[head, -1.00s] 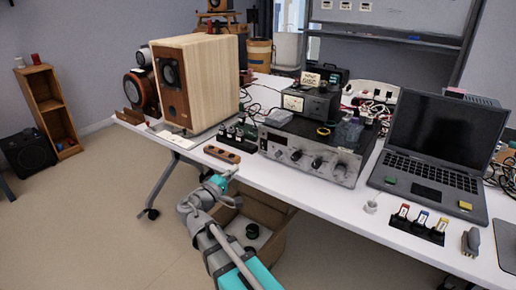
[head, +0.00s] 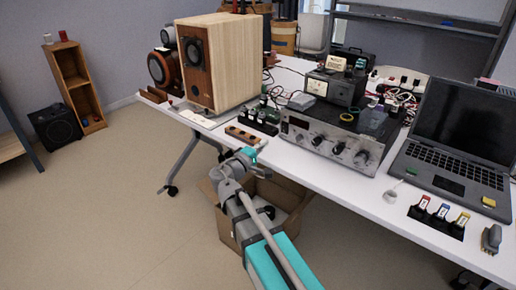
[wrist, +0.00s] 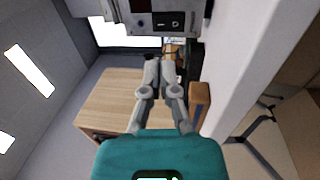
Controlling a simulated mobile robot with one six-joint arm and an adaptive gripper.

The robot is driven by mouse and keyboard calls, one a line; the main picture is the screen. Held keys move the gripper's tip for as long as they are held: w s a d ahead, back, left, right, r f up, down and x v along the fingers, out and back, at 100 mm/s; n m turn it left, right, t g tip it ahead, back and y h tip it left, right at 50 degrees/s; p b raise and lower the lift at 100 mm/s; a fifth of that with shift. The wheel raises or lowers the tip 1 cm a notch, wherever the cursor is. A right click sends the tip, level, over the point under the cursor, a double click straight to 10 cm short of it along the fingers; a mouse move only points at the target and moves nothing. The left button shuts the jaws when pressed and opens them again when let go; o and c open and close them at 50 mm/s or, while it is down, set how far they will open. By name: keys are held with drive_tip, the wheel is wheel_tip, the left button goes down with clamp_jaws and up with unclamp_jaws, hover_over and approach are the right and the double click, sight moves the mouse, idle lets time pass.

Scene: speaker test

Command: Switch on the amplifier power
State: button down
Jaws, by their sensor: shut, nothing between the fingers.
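The amplifier (head: 328,142) is a grey box with knobs on its front panel, standing near the table's front edge. In the wrist view its grey panel (wrist: 140,22) is at the top, with a black rocker switch (wrist: 168,20) marked with light symbols. I cannot tell from the markings whether it is on. My gripper (wrist: 160,62) is shut and empty, its tips below the switch in the picture and apart from it. In the head view my gripper (head: 262,147) is small, by the table's front edge, left of the amplifier.
A wooden block with round spots (head: 248,135) lies near the edge close to my gripper. A wooden speaker (head: 235,65) stands left, a laptop (head: 455,145) right. Small black items (head: 265,115) sit beside the amplifier. A cardboard box (head: 226,228) is under the table.

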sight(284, 126)
drive_tip(key=p+x, duration=0.1)
drive_tip(key=x, duration=0.8)
drive_tip(key=shift+w+d, duration=0.1)
drive_tip(key=shift+w+d+r+p, duration=0.1)
drive_tip(key=shift+d+p, duration=0.15)
drive_tip(key=shift+p, duration=0.05)
drive_tip(key=shift+a, duration=0.2)
drive_tip(key=shift+a, duration=0.1)
drive_tip(key=shift+s+a, duration=0.25)
drive_tip(key=shift+s, duration=0.2)
drive_tip(key=s+a+r+p, duration=0.1)
drive_tip(key=s+a+r, duration=0.1)
drive_tip(key=s+a, duration=0.7)
drive_tip(key=shift+p, duration=0.4)
